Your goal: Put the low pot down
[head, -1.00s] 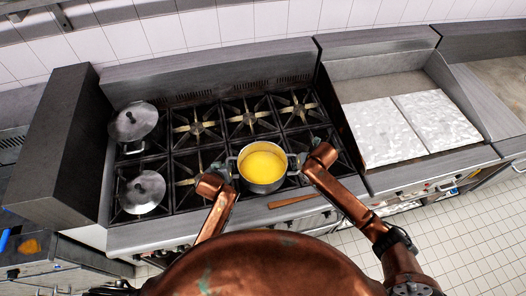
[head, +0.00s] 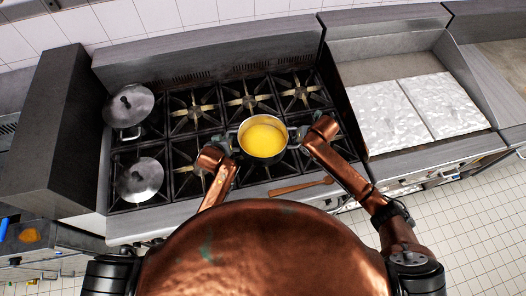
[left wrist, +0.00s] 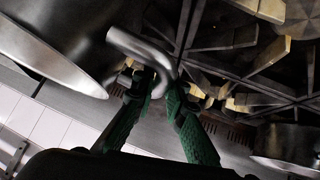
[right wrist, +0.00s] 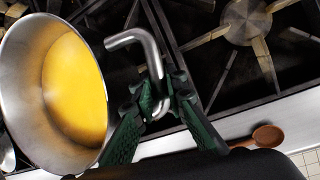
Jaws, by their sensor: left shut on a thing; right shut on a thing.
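The low pot (head: 240,148) is a round metal pot with bright yellow contents, over the front middle burners of the black stove (head: 180,150). My left gripper (head: 228,146) is shut on its left handle, a bent metal bar (left wrist: 140,48) in the left wrist view. My right gripper (head: 302,136) is shut on its right handle, a bent bar (right wrist: 128,38) in the right wrist view. The pot looks about level in the head view. Its underside is hidden there, so I cannot tell whether it touches the grate.
Two lidded pots, one behind (head: 128,104) and one in front (head: 140,178), stand on the stove's left burners. A wooden spoon (head: 300,187) lies on the front edge. A griddle with two pale slabs (head: 390,115) is at right.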

